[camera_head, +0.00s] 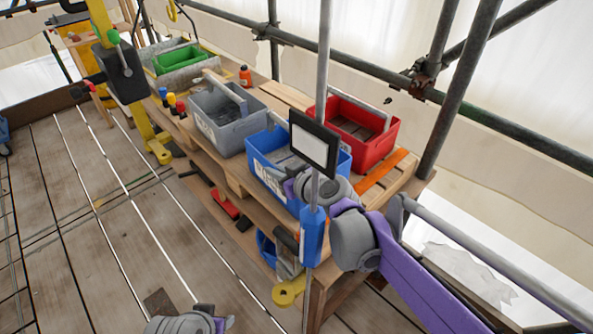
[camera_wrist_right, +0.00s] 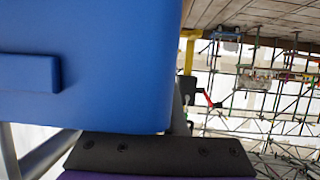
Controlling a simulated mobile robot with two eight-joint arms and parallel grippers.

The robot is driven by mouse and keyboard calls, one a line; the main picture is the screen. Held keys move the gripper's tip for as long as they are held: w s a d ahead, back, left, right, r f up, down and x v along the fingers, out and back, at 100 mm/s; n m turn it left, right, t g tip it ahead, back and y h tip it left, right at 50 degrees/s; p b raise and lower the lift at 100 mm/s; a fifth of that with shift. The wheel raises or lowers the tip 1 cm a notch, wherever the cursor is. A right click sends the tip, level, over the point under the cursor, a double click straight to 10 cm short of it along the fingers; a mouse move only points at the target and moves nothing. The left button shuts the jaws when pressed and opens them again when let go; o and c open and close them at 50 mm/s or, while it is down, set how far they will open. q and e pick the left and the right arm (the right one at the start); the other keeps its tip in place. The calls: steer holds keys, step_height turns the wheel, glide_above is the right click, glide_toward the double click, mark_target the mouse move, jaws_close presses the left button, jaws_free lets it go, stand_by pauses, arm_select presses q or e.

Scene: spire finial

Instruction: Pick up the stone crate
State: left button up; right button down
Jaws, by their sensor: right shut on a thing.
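Several handled crates stand on the wooden bench: a grey one (camera_head: 222,132), a blue one (camera_head: 268,180), a red one (camera_head: 367,127) and a green one (camera_head: 182,60). The grey and blue ones carry pale labels too small to read, so I cannot tell which is the stone crate. My right gripper (camera_head: 298,188) is by the blue crate's front right side, its fingers hidden. A blue object (camera_wrist_right: 95,65) fills the left of the right wrist view, close to the gripper; I cannot tell whether it is the blue crate.
A grey pole (camera_head: 325,60) with a black-framed panel (camera_head: 314,145) and blue lower end (camera_head: 313,238) stands before the bench. Scaffold tubes (camera_head: 462,90) rise behind. A yellow hoist-like frame (camera_head: 140,125) stands at left.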

stand_by(0.4)
step_height(320, 180, up, 10)
steer(key=shift+r+p, duration=0.1)
steer(key=shift+p, duration=0.65)
